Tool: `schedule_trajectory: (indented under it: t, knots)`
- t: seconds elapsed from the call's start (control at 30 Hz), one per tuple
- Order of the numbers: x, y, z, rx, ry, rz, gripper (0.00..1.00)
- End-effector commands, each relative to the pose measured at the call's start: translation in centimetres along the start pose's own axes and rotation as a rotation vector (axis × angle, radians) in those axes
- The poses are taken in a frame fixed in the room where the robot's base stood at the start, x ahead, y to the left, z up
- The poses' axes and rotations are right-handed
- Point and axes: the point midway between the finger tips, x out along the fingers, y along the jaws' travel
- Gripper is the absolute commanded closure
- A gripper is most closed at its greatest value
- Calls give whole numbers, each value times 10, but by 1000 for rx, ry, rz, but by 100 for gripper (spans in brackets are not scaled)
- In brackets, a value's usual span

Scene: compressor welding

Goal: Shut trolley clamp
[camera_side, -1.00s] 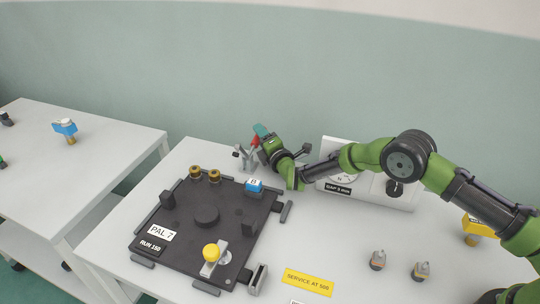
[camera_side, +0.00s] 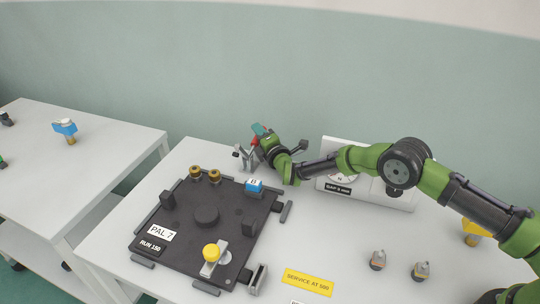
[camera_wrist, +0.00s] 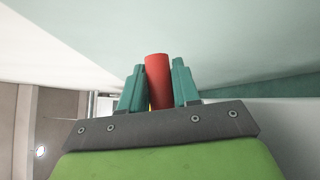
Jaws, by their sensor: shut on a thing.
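The trolley clamp (camera_side: 243,154) is a small grey metal toggle at the back edge of the white table, behind the dark pallet. Its red handle (camera_wrist: 158,80) stands between my two teal fingers in the wrist view. My gripper (camera_wrist: 160,88) is shut on that handle. In the side view my gripper (camera_side: 260,134) is at the table's back edge, just right of the clamp's metal body. The fingers hide most of the handle there. The clamp's jaw and its contact with the table are too small to make out.
A white gauge panel (camera_side: 363,195) stands behind my arm. A second table (camera_side: 105,145) is at left.

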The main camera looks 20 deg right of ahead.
Motion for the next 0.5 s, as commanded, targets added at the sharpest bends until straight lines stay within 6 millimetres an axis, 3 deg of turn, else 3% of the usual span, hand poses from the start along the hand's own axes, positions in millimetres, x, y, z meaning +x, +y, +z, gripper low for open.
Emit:
schedule_trajectory:
  t: [0.17, 0.5]
  knots:
    - [0, 1, 0, -6, -1, 5, 100]
    - [-7, 25, 0, -195, -53, 180, 100]
